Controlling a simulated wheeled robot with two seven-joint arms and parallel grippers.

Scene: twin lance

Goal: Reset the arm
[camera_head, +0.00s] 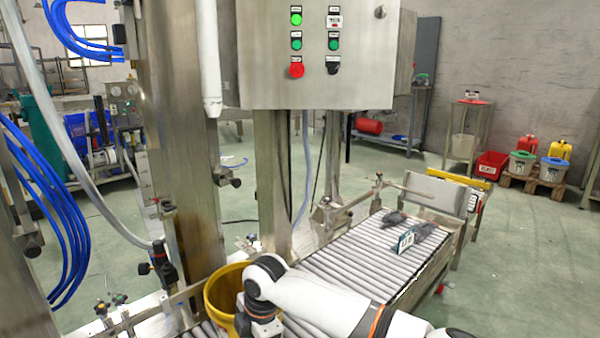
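My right arm, white with dark joints and orange rings, reaches in from the bottom right. Its dark joint lies in front of a yellow bucket, and the link below it bends down past the bottom edge. No gripper fingers show for this arm. My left arm and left gripper are not in view. The yellow bucket (222,290) stands at the left end of the roller conveyor (350,262), partly hidden by my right arm. It cannot be told whether arm and bucket touch.
Dark items with a white-and-teal tag (408,240) lie on the conveyor's right part. A steel control box (318,55) with a lit green button hangs above, on steel posts (272,185). Blue hoses (62,215) hang at left. Green floor (530,270) is open at right.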

